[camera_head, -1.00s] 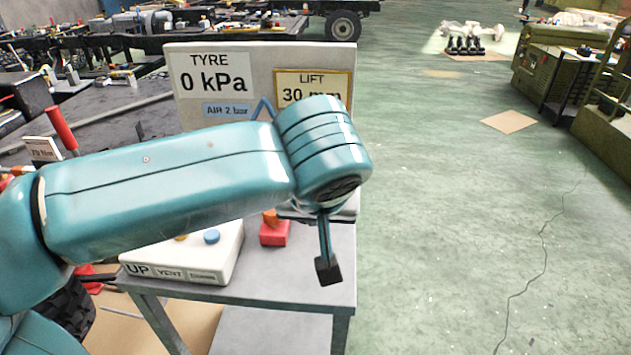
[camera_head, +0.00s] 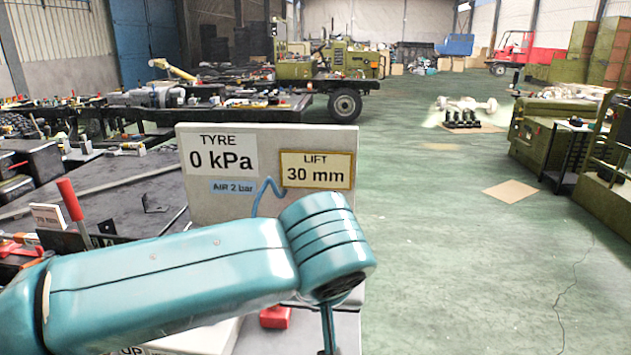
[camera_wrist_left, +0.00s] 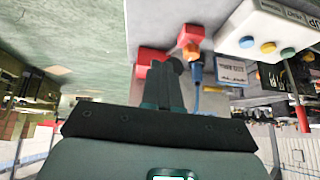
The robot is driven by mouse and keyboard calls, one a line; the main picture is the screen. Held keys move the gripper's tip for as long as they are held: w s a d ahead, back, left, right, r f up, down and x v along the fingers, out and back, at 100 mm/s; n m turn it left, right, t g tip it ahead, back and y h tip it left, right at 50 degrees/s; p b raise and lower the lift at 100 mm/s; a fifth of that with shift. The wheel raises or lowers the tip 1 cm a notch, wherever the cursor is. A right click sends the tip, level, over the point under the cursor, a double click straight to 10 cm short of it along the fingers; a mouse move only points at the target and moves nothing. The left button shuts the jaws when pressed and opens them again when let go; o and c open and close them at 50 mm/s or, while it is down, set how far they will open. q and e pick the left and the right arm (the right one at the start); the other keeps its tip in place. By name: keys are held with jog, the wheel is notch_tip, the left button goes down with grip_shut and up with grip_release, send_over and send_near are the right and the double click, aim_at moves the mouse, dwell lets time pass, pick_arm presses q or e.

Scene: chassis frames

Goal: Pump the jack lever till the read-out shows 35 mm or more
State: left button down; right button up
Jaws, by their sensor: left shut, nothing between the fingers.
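The LIFT read-out (camera_head: 316,172) shows 30 mm on the grey board. A lever with a red grip (camera_head: 70,200) leans up and left at the left of the head view; I take it to be the jack lever. My left arm crosses below it, and my left gripper hangs at the bottom edge, mostly cut off, well to the right of the lever. In the left wrist view my left gripper (camera_wrist_left: 172,68) is shut and empty, close to red blocks with an orange piece (camera_wrist_left: 190,36). The lever's foot is hidden. My right gripper is not in view.
The TYRE read-out (camera_head: 222,155) shows 0 kPa. A white button box (camera_wrist_left: 270,30) and a blue connector (camera_wrist_left: 195,70) show in the wrist view. A dark bench (camera_head: 130,200) with clutter lies left of the board. Green floor (camera_head: 450,250) is clear to the right.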

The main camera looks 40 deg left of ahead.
pick_arm(q)
jog(key=w+a+r+g+h+p, duration=0.1)
jog(key=w+a+r+p, duration=0.1)
jog(key=r+p, duration=0.4)
jog(key=w+a+r+g+h+p, duration=0.1)
jog(key=w+r+p, duration=0.3)
jog(key=p, duration=0.9)
notch_tip(320, 180, up, 4)
jog(key=shift+w+a+f+g+p, duration=0.2)
jog(key=shift+w+a+g+p, duration=0.15)
jog(key=shift+a+g, duration=0.4)
jog(key=shift+d, duration=0.15)
jog(key=shift+f, duration=0.1)
jog(key=x, duration=0.4)
jog(key=s+x, duration=0.1)
jog(key=x, duration=0.7)
jog(key=shift+s+d+f, duration=0.15)
jog(key=shift+f, duration=0.1)
jog(key=shift+s+f, duration=0.15)
jog(key=shift+f, duration=0.5)
